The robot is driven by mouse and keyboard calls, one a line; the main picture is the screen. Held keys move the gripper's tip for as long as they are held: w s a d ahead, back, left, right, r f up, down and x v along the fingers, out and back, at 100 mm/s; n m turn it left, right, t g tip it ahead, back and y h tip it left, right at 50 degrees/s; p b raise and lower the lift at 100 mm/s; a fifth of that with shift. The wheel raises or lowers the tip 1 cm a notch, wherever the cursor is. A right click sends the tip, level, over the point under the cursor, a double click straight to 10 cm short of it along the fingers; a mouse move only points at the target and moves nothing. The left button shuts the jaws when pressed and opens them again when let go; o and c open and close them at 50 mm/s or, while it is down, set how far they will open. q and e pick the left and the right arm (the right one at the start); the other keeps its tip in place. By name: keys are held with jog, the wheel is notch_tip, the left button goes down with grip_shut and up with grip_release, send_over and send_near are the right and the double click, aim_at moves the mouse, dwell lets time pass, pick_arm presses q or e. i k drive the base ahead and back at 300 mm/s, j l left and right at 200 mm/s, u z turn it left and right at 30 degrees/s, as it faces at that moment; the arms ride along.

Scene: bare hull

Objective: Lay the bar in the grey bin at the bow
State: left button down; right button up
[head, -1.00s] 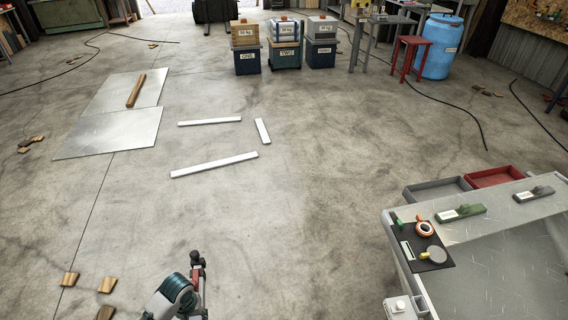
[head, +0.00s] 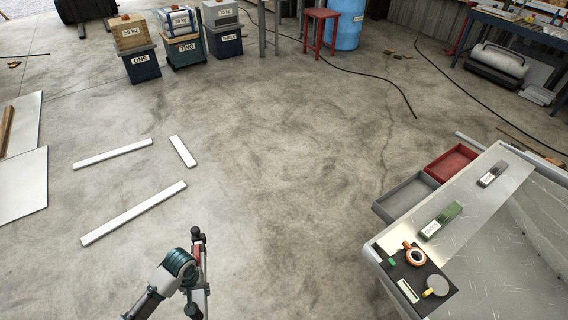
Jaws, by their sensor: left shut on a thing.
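My left gripper (head: 200,260) is at the lower middle of the head view, over bare floor, seen from behind. It is shut on a slim thing, taken as the bar, which is mostly hidden by the gripper and shows only as narrow dark and red parts. The grey bin (head: 386,211) is an open shallow tray at the near left edge of the metal hull, beside a red bin (head: 428,172). The gripper is well left of the grey bin and apart from it. My right gripper is not in view.
The hull deck (head: 470,222) carries a green labelled block (head: 447,213), a grey one (head: 497,170) and a dark mat (head: 415,300) with orange tape. White strips (head: 135,212) lie on the floor at left. Labelled boxes (head: 143,66) stand at the back. The floor between is clear.

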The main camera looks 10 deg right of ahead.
aim_at(407, 199)
jog(key=i+z, duration=0.3)
jog(key=z, duration=0.15)
jog(key=i+z, duration=0.4)
jog(key=i+j+z, duration=0.2)
jog(key=z, duration=0.25)
jog(key=i+j+z, duration=0.3)
jog(key=z, duration=0.15)
jog(key=i+j+z, duration=0.2)
jog(key=z, duration=0.25)
jog(key=i+j+z, duration=0.15)
jog(key=j+z, duration=0.3)
jog(key=i+j+z, duration=0.15)
jog(key=j+z, duration=0.15)
jog(key=z, duration=0.15)
jog(key=j+z, duration=0.95)
jog(key=j, duration=0.2)
jog(key=j+z, duration=0.45)
jog(key=j, duration=0.2)
